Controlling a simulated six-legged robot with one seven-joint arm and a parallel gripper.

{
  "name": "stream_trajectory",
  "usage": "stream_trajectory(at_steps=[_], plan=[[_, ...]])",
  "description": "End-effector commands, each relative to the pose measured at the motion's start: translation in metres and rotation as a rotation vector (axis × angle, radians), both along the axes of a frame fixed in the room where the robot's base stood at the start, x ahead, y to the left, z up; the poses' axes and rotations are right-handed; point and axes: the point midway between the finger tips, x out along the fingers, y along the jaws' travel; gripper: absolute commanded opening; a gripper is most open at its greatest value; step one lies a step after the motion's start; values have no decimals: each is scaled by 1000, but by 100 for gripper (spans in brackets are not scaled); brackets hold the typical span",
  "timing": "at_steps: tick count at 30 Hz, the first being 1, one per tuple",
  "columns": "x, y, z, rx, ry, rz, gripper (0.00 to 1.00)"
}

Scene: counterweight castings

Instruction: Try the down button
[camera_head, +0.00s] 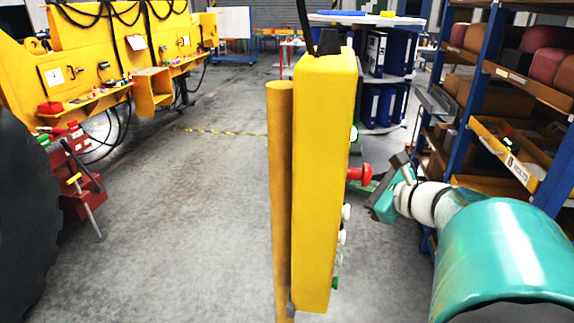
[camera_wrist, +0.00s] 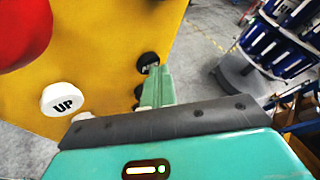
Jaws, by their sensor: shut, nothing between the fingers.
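A yellow control box (camera_head: 322,185) stands upright on a post, seen edge-on in the head view. Its face also shows in the wrist view (camera_wrist: 105,40). A red mushroom button (camera_head: 360,174) sticks out of it, and shows at the upper left of the wrist view (camera_wrist: 22,30). A white button marked UP (camera_wrist: 63,98) is below it there. Dark buttons, one of them here (camera_wrist: 147,60), sit near my fingers, partly hidden; I cannot read a DOWN label. My gripper (camera_head: 366,187) is shut and empty, beside the box's face; its fingers show in the wrist view (camera_wrist: 158,85). Contact cannot be told.
More white buttons (camera_head: 346,212) and a green one (camera_head: 335,283) line the box's face. A blue-framed shelf (camera_head: 470,125) with bins stands close on the right. A shelf of blue binders (camera_head: 385,100) is behind. Yellow machinery (camera_head: 110,60) is at left; the floor between is clear.

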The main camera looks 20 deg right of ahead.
Motion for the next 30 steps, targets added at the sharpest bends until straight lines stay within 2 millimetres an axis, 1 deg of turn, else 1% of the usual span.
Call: stream_trajectory(at_steps=[10,21,30], plan=[[-8,-13,-1,0,1,1,0],[-10,-15,0,0,0,0,0],[-24,-37,-1,0,1,-2,0]])
